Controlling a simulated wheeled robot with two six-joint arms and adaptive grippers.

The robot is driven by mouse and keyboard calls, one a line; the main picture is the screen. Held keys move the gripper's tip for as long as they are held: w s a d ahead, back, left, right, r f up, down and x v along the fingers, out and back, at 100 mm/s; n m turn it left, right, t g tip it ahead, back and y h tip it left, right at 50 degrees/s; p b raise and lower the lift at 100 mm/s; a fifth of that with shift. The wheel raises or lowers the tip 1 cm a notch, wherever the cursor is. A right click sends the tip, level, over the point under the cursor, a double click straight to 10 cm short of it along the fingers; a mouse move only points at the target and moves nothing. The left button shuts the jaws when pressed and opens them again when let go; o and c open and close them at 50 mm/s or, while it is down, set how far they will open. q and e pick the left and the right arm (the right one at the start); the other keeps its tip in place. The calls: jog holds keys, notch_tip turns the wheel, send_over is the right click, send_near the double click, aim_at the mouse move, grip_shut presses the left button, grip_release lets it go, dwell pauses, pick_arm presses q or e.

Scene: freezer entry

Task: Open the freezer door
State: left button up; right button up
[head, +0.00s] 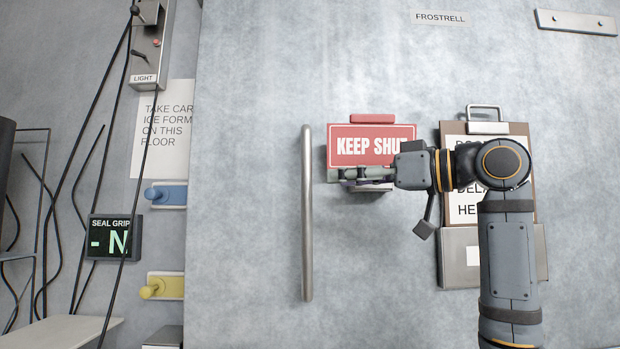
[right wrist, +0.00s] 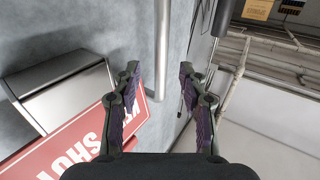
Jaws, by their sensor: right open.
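The freezer door (head: 250,80) is a large grey panel that looks shut against the frame at its left edge. A long vertical metal bar handle (head: 307,215) stands on it, left of the red KEEP SHUT sign. My right gripper (head: 345,180) is in front of the sign's lower part, to the right of the handle and apart from it. In the right wrist view the jaws (right wrist: 168,80) are spread and empty, and the handle (right wrist: 162,50) runs down toward the space between them. My left gripper is not in view.
The red KEEP SHUT sign (head: 350,142) is close by my right gripper. A clipboard (head: 462,205) hangs partly behind my right arm. Left of the door are a display (head: 114,237), a blue latch (head: 166,195), a yellow latch (head: 164,287) and cables. Door surface left of the handle is clear.

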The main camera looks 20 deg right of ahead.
aim_at(311, 182)
jog(key=p+x, duration=0.1)
jog(key=x, duration=0.5)
jog(key=shift+a+f, duration=0.15)
jog(key=shift+a, duration=0.2)
jog(key=shift+p+x, duration=0.3)
jog(key=shift+x, duration=0.65)
jog(key=shift+w+f, duration=0.1)
jog(key=shift+w, duration=0.2)
jog(key=shift+a, duration=0.1)
jog(key=shift+c, duration=0.7)
jog(key=shift+s, duration=0.1)
jog(key=c, duration=0.7)
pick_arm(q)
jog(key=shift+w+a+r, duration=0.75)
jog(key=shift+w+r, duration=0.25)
pick_arm(e)
grip_shut()
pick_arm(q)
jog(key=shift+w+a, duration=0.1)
